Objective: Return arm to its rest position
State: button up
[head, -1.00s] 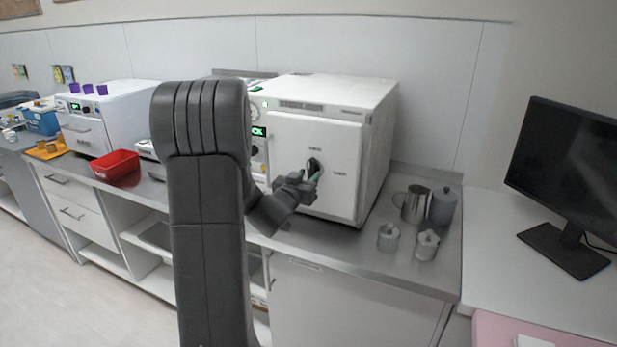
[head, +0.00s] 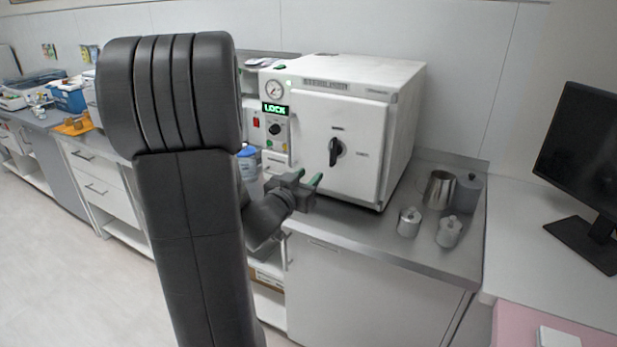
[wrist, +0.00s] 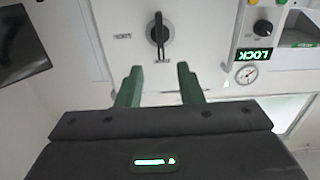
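My gripper (head: 309,183) is in front of the white autoclave (head: 388,135), apart from its door. In the wrist view the two green fingertips of my gripper (wrist: 158,84) are spread with nothing between them. The autoclave's black door handle (head: 335,151) points roughly up and down and lies beyond the fingertips in the wrist view (wrist: 159,35). The green display (head: 274,109) reads LOCK. My arm covers much of the left middle of the head view.
A metal jug (head: 439,189) and small lidded canisters (head: 409,221) stand on the steel counter right of the autoclave. A monitor (head: 585,150) stands at the far right. A blue-lidded container (head: 247,163) sits left of the autoclave, partly behind my arm. The floor at left is clear.

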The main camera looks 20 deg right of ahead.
aim_at(331, 154)
jog(key=p+x, duration=0.2)
jog(key=x, duration=1.2)
jog(key=shift+a, duration=0.1)
